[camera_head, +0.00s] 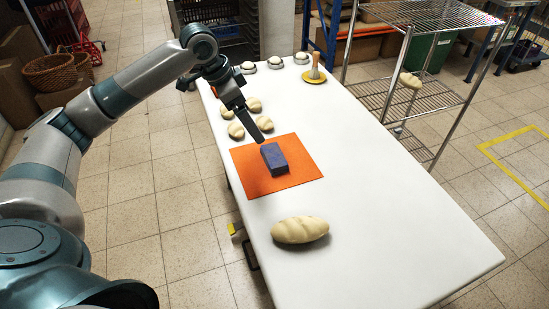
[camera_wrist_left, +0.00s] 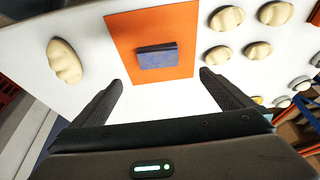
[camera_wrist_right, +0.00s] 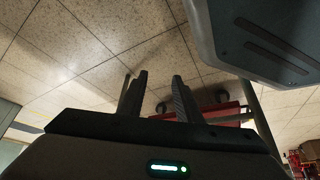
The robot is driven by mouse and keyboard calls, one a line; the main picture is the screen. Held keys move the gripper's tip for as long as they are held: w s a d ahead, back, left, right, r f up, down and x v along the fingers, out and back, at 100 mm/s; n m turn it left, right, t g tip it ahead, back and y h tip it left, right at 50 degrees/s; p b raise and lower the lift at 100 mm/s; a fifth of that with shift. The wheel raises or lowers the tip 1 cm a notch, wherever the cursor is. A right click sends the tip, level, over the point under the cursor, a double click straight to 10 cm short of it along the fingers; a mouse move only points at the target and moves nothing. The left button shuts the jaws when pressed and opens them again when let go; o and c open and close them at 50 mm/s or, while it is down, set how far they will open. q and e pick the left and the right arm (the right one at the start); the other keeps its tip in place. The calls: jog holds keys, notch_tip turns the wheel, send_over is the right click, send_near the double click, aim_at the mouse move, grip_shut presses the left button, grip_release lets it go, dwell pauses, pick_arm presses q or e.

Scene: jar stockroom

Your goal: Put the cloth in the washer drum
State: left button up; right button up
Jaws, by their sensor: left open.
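A flat orange square (camera_head: 300,152) lies on the white table; I cannot tell whether it is cloth or a mat. A blue-purple block (camera_head: 274,159) rests on it; both the square (camera_wrist_left: 122,38) and the block (camera_wrist_left: 157,56) show in the left wrist view. No washer drum is visible. My left gripper (camera_head: 262,139) is above the table, just beyond the block; in the left wrist view its fingers (camera_wrist_left: 162,80) are spread and empty. My right gripper (camera_wrist_right: 158,80) shows only in its own wrist view, over the tiled floor, with an empty gap between its fingers.
A pale scored loaf-like object (camera_head: 300,230) lies on the near table (camera_head: 390,240). Several smaller pale pieces (camera_head: 254,104) lie beyond the square. A yellow disc with an upright handle (camera_head: 314,72) stands farther back. A wire rack (camera_head: 440,15) borders the right. The table's right side is bare.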

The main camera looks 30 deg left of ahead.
pick_arm(q)
jog(key=p, duration=0.1)
send_over(273, 155)
jog(key=s+a, duration=0.1)
jog(key=a, duration=0.1)
notch_tip(273, 155, down, 11)
jog(key=shift+s+r, duration=0.1)
jog(key=shift+s, duration=0.05)
pick_arm(e)
jog(key=shift+w+a+r+t, duration=0.3)
jog(key=shift+a+r+t, duration=0.1)
jog(key=shift+a+r, duration=0.1)
pick_arm(q)
jog(key=shift+d+f, duration=0.15)
jog(key=shift+f, duration=0.2)
jog(key=p+x, duration=0.1)
jog(key=x, duration=0.2)
jog(key=shift+d, duration=0.1)
jog(key=shift+d+f, duration=0.15)
jog(key=shift+f, duration=0.5)
pick_arm(e)
jog(key=shift+w+a+r+t+y, duration=0.3)
jog(key=shift+w+a+r+t, duration=0.15)
jog(key=shift+a+r, duration=0.1)
pick_arm(q)
jog(key=c, duration=1)
pick_arm(e)
jog(key=shift+s+d, duration=0.1)
